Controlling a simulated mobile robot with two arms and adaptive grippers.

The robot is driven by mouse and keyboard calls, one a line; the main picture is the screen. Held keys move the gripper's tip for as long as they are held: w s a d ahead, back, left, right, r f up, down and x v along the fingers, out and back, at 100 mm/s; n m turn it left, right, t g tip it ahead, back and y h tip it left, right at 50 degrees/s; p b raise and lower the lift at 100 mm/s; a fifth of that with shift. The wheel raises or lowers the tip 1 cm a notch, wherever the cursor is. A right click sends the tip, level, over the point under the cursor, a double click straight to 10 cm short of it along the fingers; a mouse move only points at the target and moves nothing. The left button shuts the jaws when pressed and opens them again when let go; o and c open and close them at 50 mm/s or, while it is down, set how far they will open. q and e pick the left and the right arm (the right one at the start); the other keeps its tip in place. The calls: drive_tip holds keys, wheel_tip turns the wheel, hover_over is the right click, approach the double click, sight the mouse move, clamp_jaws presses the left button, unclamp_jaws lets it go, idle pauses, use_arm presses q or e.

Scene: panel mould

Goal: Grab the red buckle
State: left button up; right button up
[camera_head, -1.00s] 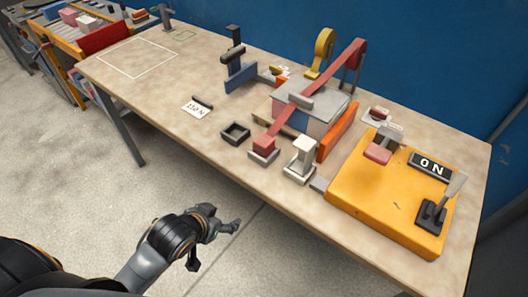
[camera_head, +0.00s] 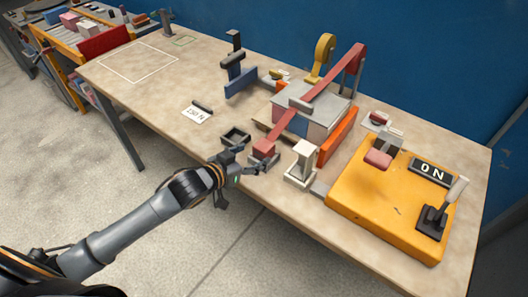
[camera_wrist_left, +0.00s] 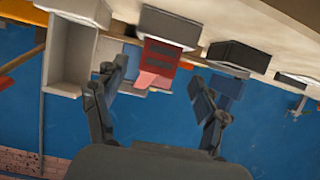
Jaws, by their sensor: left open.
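The red buckle (camera_head: 263,147) sits on a small grey base near the table's front edge, at the low end of a red strap (camera_head: 326,82). The strap slopes up over a grey-topped box to the far side. In the left wrist view, which is upside down, the red buckle (camera_wrist_left: 160,58) shows between the spread fingers, beyond their tips. My left gripper (camera_head: 241,180) is open and empty at the table's front edge, just in front of the buckle and apart from it. My right gripper is not in view.
A white post on a base (camera_head: 302,163) stands close right of the buckle. A dark open tray (camera_head: 236,137) is close on its left. An orange panel (camera_head: 337,137) and a yellow platform (camera_head: 365,205) with a lever are farther right. The table's left part is mostly clear.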

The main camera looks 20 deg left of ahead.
sight(259, 151)
use_arm(q)
drive_tip(key=shift+p+x, duration=0.35)
drive_tip(key=shift+x, duration=2.7)
drive_tip(key=shift+d+r, duration=0.1)
drive_tip(key=shift+c, duration=0.2)
drive_tip(key=c, duration=1.3)
drive_tip(key=shift+o, duration=0.2)
drive_tip(key=shift+r, duration=0.1)
